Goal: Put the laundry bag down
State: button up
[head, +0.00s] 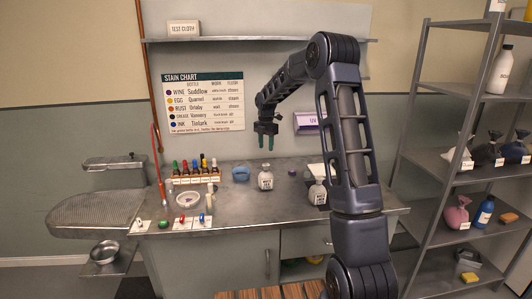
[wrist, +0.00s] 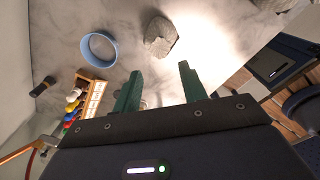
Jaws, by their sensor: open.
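My gripper (head: 266,142) hangs above the metal counter, its two green fingers pointing down and spread apart. In the wrist view the gap between the fingers (wrist: 160,88) holds nothing. No laundry bag is in my grip. Several bags with gathered necks stand on the right shelves: a white one (head: 458,155), a dark one (head: 487,152), a black one (head: 514,152) and a pink one (head: 457,214). I cannot tell which, if any, is the laundry bag. A pale grey lump (wrist: 160,36) lies on the counter in the wrist view; I cannot tell what it is.
On the counter (head: 250,208) are a rack of small bottles (head: 196,176), a blue ring-shaped thing (head: 240,174), a pale labelled container (head: 265,180) and another (head: 318,192) close to my arm. A white dish (head: 187,199) sits left. A pressing board (head: 95,209) adjoins the counter.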

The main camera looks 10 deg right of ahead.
jog(key=s+d+r+m+t, duration=0.1)
jog(key=s+d+r+m, duration=0.3)
jog(key=s+r+m, duration=0.55)
jog(key=s+d+r+m+t, duration=0.1)
jog(key=s+d+r+m, duration=0.35)
jog(key=s, duration=0.95)
jog(key=s+d+m+t, duration=0.1)
jog(key=s+m, duration=0.5)
jog(key=s, duration=0.6)
jog(key=s+d+f+m+t, duration=0.1)
jog(key=s+d+m, duration=0.1)
jog(key=s+m, duration=0.5)
jog(key=s, duration=0.6)
jog(key=shift+d+f+t, duration=0.25)
jog(key=shift+f+t, duration=0.05)
jog(key=shift+o, duration=0.5)
